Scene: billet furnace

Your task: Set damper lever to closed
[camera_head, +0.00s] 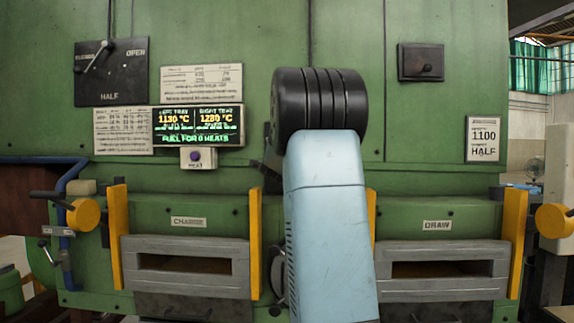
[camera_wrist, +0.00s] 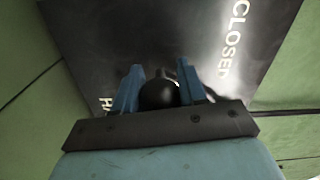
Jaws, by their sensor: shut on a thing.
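In the wrist view, my gripper (camera_wrist: 160,85) is shut on a round black knob (camera_wrist: 160,96), which I take to be the damper lever's. The two blue fingers stand on either side of it. Behind is a dark plate (camera_wrist: 150,35), with CLOSED to the right of the knob and part of HALF to its left. The lever's shaft is hidden. In the head view, my arm hides the gripper and its grip. A dark plate (camera_head: 112,80) marked CLOSED, HALF and OPEN hangs at upper left, with a pale lever (camera_head: 95,58) slanting beside CLOSED. No gripper shows there.
A lit temperature display (camera_head: 198,126) and printed charts hang left of my arm. A dark box with a knob (camera_head: 420,62) is at upper right. Below are the CHARGE door (camera_head: 185,270) and DRAW door (camera_head: 440,270), flanked by yellow posts.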

